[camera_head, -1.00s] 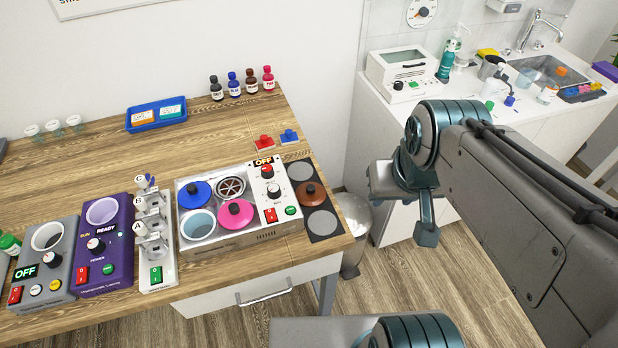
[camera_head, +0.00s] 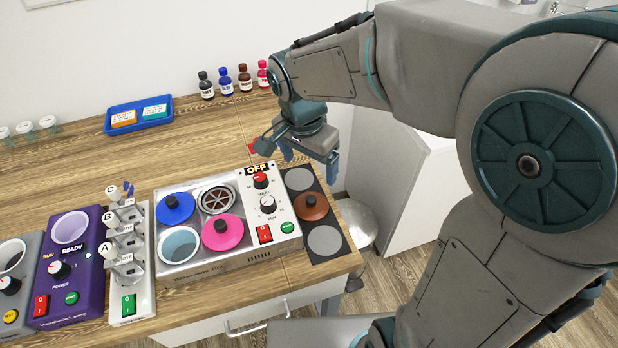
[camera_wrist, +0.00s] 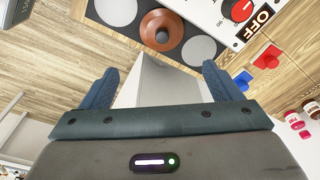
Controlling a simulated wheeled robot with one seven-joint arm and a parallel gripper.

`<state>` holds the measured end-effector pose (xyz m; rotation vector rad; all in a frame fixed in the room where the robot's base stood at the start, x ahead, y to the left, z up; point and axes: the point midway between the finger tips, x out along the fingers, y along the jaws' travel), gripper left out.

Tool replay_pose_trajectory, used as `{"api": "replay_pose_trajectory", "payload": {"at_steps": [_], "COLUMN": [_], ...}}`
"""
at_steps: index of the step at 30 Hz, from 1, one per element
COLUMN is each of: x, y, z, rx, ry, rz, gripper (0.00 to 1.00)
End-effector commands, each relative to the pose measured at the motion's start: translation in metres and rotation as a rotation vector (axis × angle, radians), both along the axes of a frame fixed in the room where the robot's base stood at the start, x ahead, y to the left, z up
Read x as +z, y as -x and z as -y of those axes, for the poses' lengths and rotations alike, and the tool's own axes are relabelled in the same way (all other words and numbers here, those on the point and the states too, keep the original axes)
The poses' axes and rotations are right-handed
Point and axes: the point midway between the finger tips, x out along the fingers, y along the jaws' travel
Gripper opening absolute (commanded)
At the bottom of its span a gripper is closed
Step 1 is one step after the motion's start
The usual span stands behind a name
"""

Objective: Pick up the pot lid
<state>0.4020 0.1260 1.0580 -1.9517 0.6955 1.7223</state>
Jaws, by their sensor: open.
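Three round lids with dark knobs show in the head view. A brown lid (camera_head: 317,213) lies on a dark strip (camera_head: 304,243) between two grey discs. A blue lid (camera_head: 184,213) and a pink lid (camera_head: 233,239) sit on the white heating unit (camera_head: 215,261). My gripper (camera_head: 310,160) is open and empty, raised behind the strip with its fingers angled down. In the wrist view, the brown lid (camera_wrist: 172,49) lies ahead of the open fingers (camera_wrist: 160,85), clearly apart from them.
Red (camera_wrist: 268,57) and blue (camera_wrist: 237,82) small pieces lie near the strip. Several dye bottles (camera_head: 245,79) and a blue tray (camera_head: 112,127) stand at the back. A vial rack (camera_head: 131,304) and purple device (camera_head: 57,293) are at left. A bin (camera_head: 360,222) stands beside the table.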

Motion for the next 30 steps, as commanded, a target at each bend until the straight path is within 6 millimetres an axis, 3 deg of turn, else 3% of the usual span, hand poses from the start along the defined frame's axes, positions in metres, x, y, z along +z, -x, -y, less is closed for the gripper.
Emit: {"api": "replay_pose_trajectory", "payload": {"at_steps": [5, 12, 20, 30], "x": [-0.022, -0.067, -0.088, -0.134], "y": [-0.003, -0.007, -0.009, -0.013], "z": [-0.004, 0.000, 0.001, 0.005], "rx": [-0.021, -0.018, -0.018, -0.017], "ry": [-0.002, -0.001, -0.003, -0.002], "rz": [-0.008, -0.009, -0.005, -0.006], "gripper": [0.85, 0.85, 0.85, 0.85]}}
